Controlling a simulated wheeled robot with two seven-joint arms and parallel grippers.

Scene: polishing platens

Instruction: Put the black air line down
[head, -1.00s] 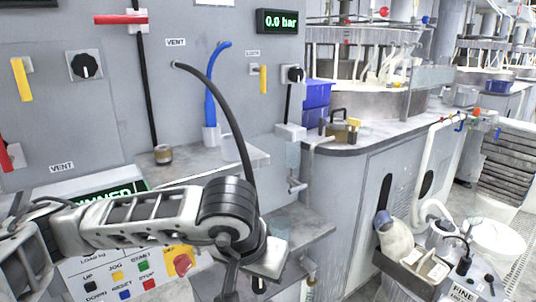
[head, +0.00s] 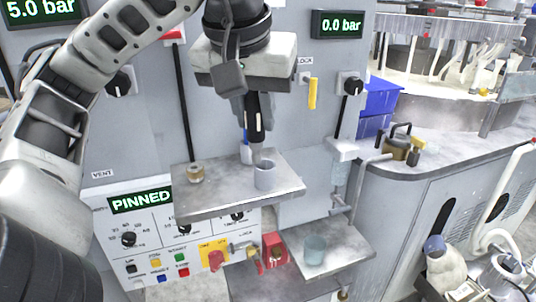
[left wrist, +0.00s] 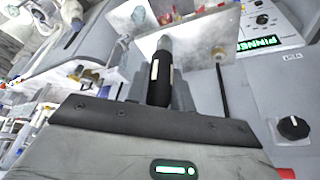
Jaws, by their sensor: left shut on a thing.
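My left gripper (head: 254,120) is shut on the black air line (head: 255,112), holding its black end upright with the tip down. In the left wrist view the air line (left wrist: 161,80) shows as a black cylinder with a pale stripe between the fingers. Its lower end is just above or at a grey cup (head: 265,175) on the upper shelf (head: 220,200); I cannot tell whether it touches. The hose above the grip is hidden behind my gripper and wrist. My right gripper is not in view.
A brass fitting (head: 196,174) stands on the shelf's left. A lower shelf (head: 335,255) holds another cup (head: 314,249). Below is a control panel (head: 150,255). A worktop with a padlock-like brass piece (head: 396,149) lies to the right.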

